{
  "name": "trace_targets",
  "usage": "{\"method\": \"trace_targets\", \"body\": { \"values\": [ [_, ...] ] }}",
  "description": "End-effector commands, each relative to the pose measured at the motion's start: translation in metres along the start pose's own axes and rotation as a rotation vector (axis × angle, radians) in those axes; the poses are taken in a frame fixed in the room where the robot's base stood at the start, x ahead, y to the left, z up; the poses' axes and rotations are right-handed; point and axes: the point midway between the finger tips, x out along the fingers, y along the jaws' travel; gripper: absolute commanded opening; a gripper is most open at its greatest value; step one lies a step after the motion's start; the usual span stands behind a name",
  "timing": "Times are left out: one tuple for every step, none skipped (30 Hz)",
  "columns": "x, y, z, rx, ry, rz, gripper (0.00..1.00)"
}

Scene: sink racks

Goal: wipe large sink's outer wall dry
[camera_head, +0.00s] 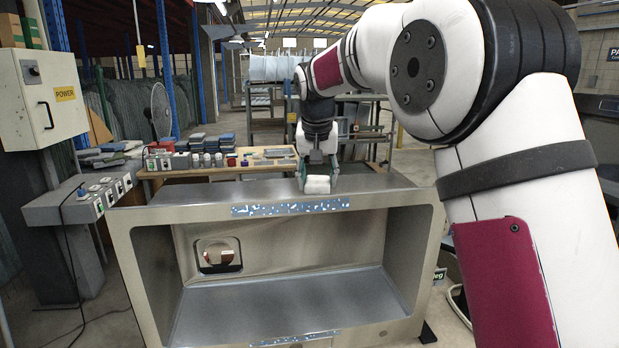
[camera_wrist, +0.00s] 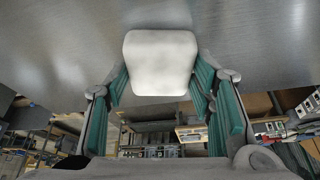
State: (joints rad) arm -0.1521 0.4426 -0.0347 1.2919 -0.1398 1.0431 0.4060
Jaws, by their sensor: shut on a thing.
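The large steel sink (camera_head: 405,200) lies on its side in the head view, its open basin facing me and one outer wall upward. My gripper (camera_head: 317,176) is over that upper wall, near its middle, pointing down. It is shut on a white block (camera_head: 317,186), like a sponge or folded cloth. In the wrist view the white block (camera_wrist: 160,62) sits between the green fingers of my gripper (camera_wrist: 160,88), with the grey wall beyond it. I cannot tell whether the block touches the wall. A speckled blue-white strip (camera_head: 290,207) runs along the sink's upper front rim.
A workbench (camera_head: 210,172) with jars, boxes and tools stands behind the sink. A power box (camera_head: 45,95) and a socket column (camera_head: 75,205) stand at the left. Another speckled strip (camera_head: 295,339) marks the lower rim. The upper wall beside the block looks clear.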

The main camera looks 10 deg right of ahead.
Motion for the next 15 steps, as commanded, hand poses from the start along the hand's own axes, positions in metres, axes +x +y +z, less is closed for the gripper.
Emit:
{"method": "trace_targets", "body": {
  "values": [
    [0.002, 0.006, 0.0, 0.002, -0.005, 0.004, 0.22],
    [0.002, 0.009, -0.001, 0.002, -0.004, 0.004, 0.22],
    [0.002, 0.011, -0.001, 0.002, -0.004, 0.004, 0.22],
    [0.002, 0.012, -0.002, 0.002, -0.004, 0.003, 0.22],
    [0.002, 0.013, -0.002, 0.001, -0.003, 0.003, 0.22],
    [0.002, 0.015, -0.003, 0.001, -0.003, 0.003, 0.22],
    [0.002, 0.015, -0.003, 0.001, -0.003, 0.003, 0.22],
    [0.002, 0.015, -0.003, 0.0, -0.002, 0.003, 0.22],
    [0.002, 0.016, -0.003, 0.0, -0.002, 0.002, 0.22],
    [0.002, 0.017, -0.004, 0.0, -0.002, 0.002, 0.22],
    [0.002, 0.018, -0.004, 0.0, -0.001, 0.002, 0.22],
    [0.002, 0.021, -0.004, 0.001, -0.001, 0.002, 0.22],
    [0.002, 0.023, -0.005, 0.001, -0.001, 0.002, 0.22],
    [0.002, 0.025, -0.005, 0.001, 0.0, 0.002, 0.22],
    [0.002, 0.027, -0.006, 0.002, 0.0, 0.001, 0.22]
  ]
}}
